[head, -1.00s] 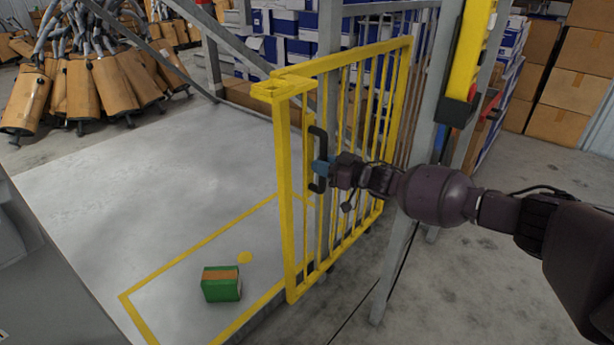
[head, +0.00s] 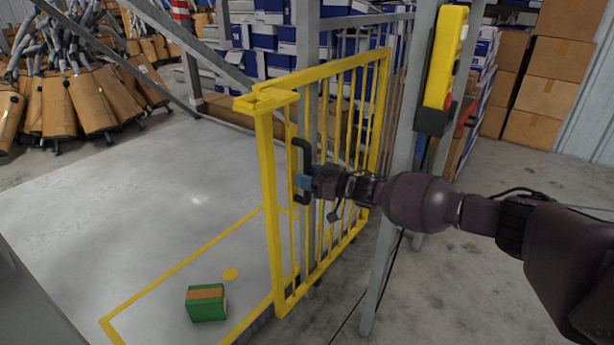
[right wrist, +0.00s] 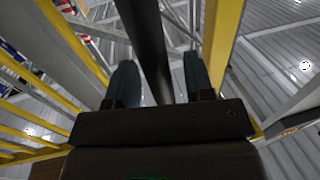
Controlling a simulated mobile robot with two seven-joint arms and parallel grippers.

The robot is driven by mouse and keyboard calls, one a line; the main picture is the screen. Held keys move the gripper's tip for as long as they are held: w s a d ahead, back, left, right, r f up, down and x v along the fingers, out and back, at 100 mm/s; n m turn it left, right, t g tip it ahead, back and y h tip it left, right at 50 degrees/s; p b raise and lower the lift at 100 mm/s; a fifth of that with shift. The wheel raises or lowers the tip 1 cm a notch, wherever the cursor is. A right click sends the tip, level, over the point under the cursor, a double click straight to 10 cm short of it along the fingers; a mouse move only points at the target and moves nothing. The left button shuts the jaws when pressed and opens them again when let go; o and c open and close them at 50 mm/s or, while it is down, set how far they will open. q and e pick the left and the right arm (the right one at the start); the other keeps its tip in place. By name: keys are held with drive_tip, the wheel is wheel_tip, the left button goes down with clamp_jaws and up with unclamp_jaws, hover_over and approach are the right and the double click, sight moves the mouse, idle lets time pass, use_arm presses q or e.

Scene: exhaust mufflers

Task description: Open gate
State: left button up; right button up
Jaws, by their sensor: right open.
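The yellow barred gate (head: 268,190) stands swung open at an angle beside a grey post. Its black handle (head: 297,150) is on the free-edge side. My right gripper (head: 302,182) is at the handle, with its blue-grey fingers beside the bar. In the right wrist view, the dark handle bar (right wrist: 150,50) runs between the two fingers of the right gripper (right wrist: 155,82). Gaps show on both sides of the bar, so the fingers are apart and do not clamp it. My left gripper does not show.
A green and orange box (head: 207,303) lies on the platform floor inside yellow lines. A yellow control box (head: 446,60) hangs on a grey post (head: 395,220) near my right arm. Mufflers (head: 75,100) stand at the back left. Cartons (head: 545,85) are stacked at the right.

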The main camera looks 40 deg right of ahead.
use_arm(q)
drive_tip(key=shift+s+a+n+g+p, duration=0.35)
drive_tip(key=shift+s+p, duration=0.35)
drive_tip(key=shift+p, duration=0.8)
use_arm(e)
drive_tip(key=v, duration=1)
drive_tip(key=shift+s+d, duration=0.2)
drive_tip(key=shift+s, duration=0.15)
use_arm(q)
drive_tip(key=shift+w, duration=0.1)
